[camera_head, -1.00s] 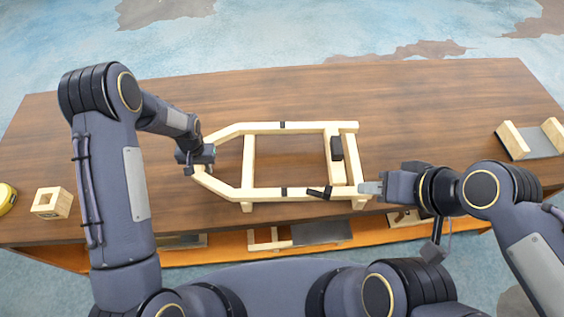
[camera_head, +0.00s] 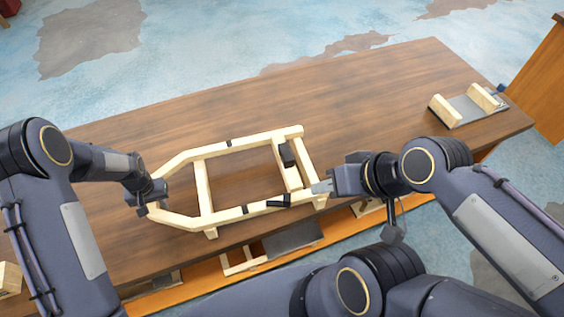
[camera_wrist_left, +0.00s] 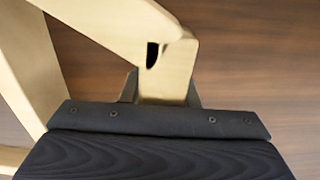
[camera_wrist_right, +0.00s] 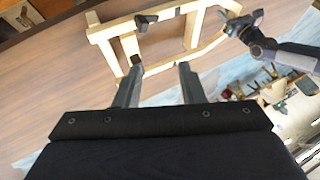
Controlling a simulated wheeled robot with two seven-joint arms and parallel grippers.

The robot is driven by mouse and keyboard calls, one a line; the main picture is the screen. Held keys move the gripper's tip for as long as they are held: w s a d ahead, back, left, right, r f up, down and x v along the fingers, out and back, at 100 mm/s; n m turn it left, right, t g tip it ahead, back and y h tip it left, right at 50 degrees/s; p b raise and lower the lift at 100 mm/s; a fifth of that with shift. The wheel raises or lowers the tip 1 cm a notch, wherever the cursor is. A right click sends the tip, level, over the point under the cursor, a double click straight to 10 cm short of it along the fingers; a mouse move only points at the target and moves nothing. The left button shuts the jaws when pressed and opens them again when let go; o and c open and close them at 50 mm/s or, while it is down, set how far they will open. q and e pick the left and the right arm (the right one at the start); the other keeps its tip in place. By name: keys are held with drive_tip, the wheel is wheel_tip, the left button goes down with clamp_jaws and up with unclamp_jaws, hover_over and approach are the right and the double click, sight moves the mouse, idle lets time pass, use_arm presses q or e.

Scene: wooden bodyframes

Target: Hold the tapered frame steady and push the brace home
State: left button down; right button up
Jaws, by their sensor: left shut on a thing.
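The tapered wooden frame (camera_head: 172,217) lies on the table, narrow end left and wide end right. My left gripper (camera_head: 146,199) is shut on its narrow end; the left wrist view shows the wood (camera_wrist_left: 170,75) between the fingers. One crossbar (camera_head: 204,185) spans the frame's left part. Another crossbar (camera_head: 281,166), carrying a dark block (camera_head: 287,155), stands close beside the right end bar (camera_head: 306,160); I cannot tell which bar is the brace. My right gripper (camera_head: 321,187) is at the near right corner, its fingers apart and empty in the right wrist view (camera_wrist_right: 157,82).
A dark angled piece (camera_head: 280,200) lies on the near rail. A holder with two wooden blocks (camera_head: 460,108) stands at the table's right end. A lower shelf (camera_head: 215,270) under the front edge holds parts. The table (camera_head: 350,90) behind the frame is clear.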

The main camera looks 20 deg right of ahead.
sight(286, 160)
drive_tip(key=shift+c, duration=0.5)
